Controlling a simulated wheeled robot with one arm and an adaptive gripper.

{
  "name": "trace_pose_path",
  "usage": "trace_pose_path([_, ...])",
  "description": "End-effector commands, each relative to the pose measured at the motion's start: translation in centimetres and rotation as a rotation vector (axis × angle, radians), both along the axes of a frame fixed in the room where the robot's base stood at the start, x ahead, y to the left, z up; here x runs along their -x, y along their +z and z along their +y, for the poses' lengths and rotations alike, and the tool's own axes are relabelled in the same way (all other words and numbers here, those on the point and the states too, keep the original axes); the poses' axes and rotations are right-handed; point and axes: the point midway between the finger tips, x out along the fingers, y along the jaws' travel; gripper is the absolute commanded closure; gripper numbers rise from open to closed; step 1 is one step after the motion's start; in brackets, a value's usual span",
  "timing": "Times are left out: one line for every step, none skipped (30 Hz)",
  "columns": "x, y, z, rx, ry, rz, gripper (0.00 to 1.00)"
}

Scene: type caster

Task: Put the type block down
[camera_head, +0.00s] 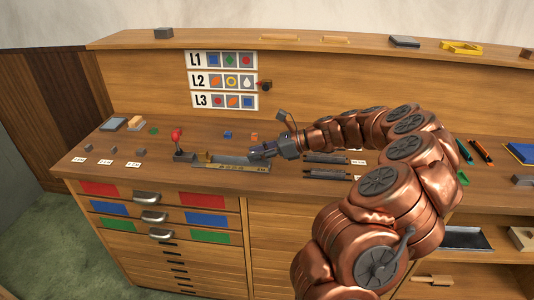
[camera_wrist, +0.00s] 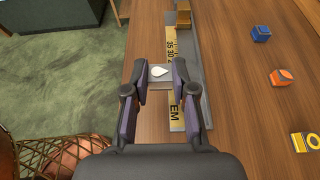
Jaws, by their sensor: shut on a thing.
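My gripper (camera_wrist: 164,78) is shut on a grey type block with a white drop on its face (camera_wrist: 159,71), held between the fingertips in the wrist view. Below and beside it lies a long metal tray (camera_wrist: 196,60) with a brass ruler strip (camera_wrist: 172,52) and a brass slider (camera_wrist: 183,17). In the head view my gripper (camera_head: 259,152) is over the right part of the same tray (camera_head: 238,164). The block is hard to make out there. I cannot tell whether it touches the tray or the bench.
A blue block (camera_wrist: 261,33), an orange-marked block (camera_wrist: 281,77) and a yellow-ring block (camera_wrist: 305,141) stand to the tray's right in the wrist view. A red-knobbed lever (camera_head: 177,136) stands at the tray's left end. A chart (camera_head: 222,81) shows rows L1 to L3.

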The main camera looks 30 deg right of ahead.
Motion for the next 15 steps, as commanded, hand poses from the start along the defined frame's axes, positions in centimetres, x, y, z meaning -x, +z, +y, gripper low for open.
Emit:
trace_pose_path([-0.3,0.0,-0.7,0.001,-0.002,0.001,1.00])
trace_pose_path([-0.4,0.0,-1.0,-0.001,0.000,0.001,1.00])
trace_pose_path([-0.6,0.0,-1.4,-0.001,0.001,0.001,1.00])
trace_pose_path([-0.8,-0.1,-1.7,-0.001,0.000,0.001,1.00])
trace_pose_path([-1.0,-0.1,-2.1,0.001,-0.001,0.000,1.00])
trace_pose_path([-1.2,-0.2,-2.6,0.002,-0.003,0.001,1.00])
trace_pose_path([-1.3,-0.3,-2.9,0.000,-0.003,0.001,1.00])
trace_pose_path([-1.4,-0.3,-3.2,-0.002,-0.001,0.002,1.00])
trace_pose_path([-1.5,-0.3,-3.5,-0.003,0.000,0.002,1.00])
trace_pose_path([-1.7,-0.3,-3.8,-0.002,0.001,0.000,1.00])
trace_pose_path([-1.8,-0.3,-4.0,0.000,0.000,0.000,1.00])
trace_pose_path([-1.9,-0.3,-4.3,0.000,-0.001,0.000,1.00])
trace_pose_path([-1.9,-0.4,-4.5,0.000,-0.001,0.000,1.00])
trace_pose_path([-2.0,-0.4,-4.6,0.000,-0.001,0.000,1.00])
trace_pose_path([-2.0,-0.4,-4.7,0.000,-0.001,0.000,1.00])
